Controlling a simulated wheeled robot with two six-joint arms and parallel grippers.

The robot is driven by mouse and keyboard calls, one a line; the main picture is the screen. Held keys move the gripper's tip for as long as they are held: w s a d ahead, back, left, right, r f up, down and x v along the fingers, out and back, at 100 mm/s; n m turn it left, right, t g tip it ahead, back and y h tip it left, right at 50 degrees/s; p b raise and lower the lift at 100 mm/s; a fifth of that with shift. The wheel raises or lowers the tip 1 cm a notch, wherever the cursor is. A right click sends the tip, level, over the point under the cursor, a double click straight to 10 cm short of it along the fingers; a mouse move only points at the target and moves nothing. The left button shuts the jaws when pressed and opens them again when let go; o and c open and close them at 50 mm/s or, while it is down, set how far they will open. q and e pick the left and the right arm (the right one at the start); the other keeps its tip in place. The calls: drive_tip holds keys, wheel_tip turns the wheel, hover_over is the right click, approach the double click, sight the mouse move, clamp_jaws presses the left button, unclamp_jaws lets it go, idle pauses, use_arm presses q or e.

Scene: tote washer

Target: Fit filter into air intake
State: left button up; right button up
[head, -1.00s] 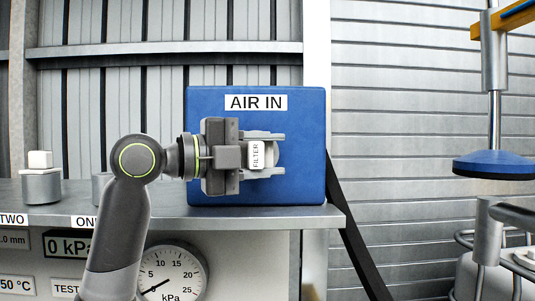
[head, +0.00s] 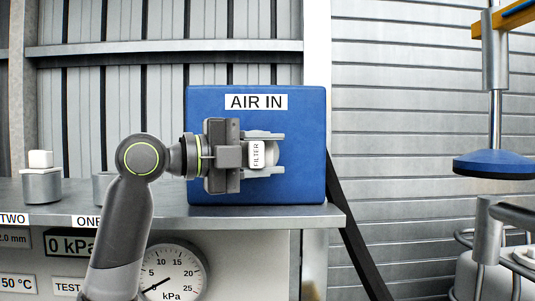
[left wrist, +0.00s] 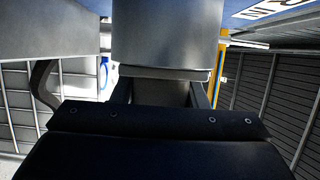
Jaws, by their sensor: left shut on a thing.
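The air intake is a blue box (head: 310,180) with an "AIR IN" label, standing on the right end of the grey shelf. My left gripper (head: 275,154) is in front of it, pointing right, and is shut on a pale filter (head: 257,154) marked "FILTER". A round grey part shows just right of the filter, partly hidden by the fingers; I cannot tell whether the filter touches it. In the left wrist view, a large grey cylinder (left wrist: 167,35) fills the top middle, close to the fingers. My right gripper is not in view.
The grey shelf (head: 330,214) carries a white cap on a grey stand (head: 41,185) at left. A pressure dial (head: 172,275) is below. A blue disc on a post (head: 500,163) hangs at right, above metal pipework.

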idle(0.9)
use_arm(q)
drive_tip(key=o, duration=1.1)
drive_tip(key=shift+w, duration=0.25)
drive_tip(key=o, duration=0.5)
drive_tip(key=shift+s, duration=0.1)
drive_tip(key=shift+a, duration=0.1)
drive_tip(key=b+v, duration=0.1)
drive_tip(key=v, duration=0.6)
